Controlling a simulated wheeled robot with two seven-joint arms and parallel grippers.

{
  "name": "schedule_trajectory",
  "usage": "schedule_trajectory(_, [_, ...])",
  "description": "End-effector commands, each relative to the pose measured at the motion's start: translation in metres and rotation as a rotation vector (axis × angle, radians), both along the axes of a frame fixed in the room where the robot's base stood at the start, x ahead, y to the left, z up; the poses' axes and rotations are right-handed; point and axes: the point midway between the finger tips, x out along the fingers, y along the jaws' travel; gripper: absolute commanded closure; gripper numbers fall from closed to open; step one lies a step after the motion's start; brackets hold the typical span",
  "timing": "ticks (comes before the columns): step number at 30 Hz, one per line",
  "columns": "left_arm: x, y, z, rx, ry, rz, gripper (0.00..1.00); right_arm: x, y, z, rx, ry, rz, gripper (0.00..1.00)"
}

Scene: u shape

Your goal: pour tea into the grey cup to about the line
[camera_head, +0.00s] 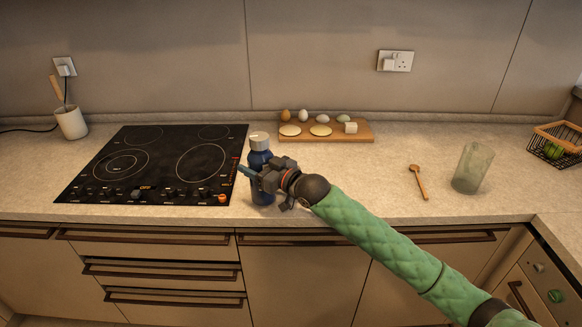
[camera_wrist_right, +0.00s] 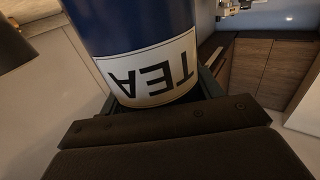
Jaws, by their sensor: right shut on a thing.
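A dark blue bottle (camera_head: 260,157) with a pale cap stands upright on the counter, just right of the hob. My right gripper (camera_head: 257,178) is shut on it around its lower body. In the right wrist view the bottle (camera_wrist_right: 130,25) fills the space between the fingers, and its white label reads TEA. A greyish, see-through cup (camera_head: 473,168) stands on the counter at the right, well apart from the gripper. I cannot make out a line on it. My left gripper is not in view.
A black hob (camera_head: 160,160) lies left of the bottle. A wooden board (camera_head: 360,132) with eggs and other food is behind it. A wooden spoon (camera_head: 418,182) lies left of the cup. A wire basket (camera_head: 552,140) stands at the far right. Counter between bottle and spoon is clear.

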Motion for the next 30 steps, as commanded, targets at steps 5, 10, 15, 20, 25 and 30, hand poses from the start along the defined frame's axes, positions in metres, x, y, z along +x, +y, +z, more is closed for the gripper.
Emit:
schedule_trajectory(5, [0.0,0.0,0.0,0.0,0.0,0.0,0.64,0.0,0.0,0.002,0.002,-0.002,0.0,0.87])
schedule_trajectory(10, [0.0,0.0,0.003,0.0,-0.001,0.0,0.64,0.001,-0.001,0.003,0.021,0.014,-0.001,0.87])
schedule_trajectory(15, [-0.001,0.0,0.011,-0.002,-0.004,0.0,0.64,0.002,-0.002,0.005,0.068,0.054,-0.001,0.87])
schedule_trajectory(20, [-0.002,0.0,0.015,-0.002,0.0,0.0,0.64,0.004,-0.005,0.007,0.128,0.107,-0.001,0.87])
schedule_trajectory(25, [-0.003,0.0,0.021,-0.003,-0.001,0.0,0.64,0.006,-0.008,0.008,0.193,0.163,-0.002,0.87])
schedule_trajectory(30, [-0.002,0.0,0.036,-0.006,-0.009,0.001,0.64,0.009,-0.01,0.009,0.257,0.218,-0.001,0.87])
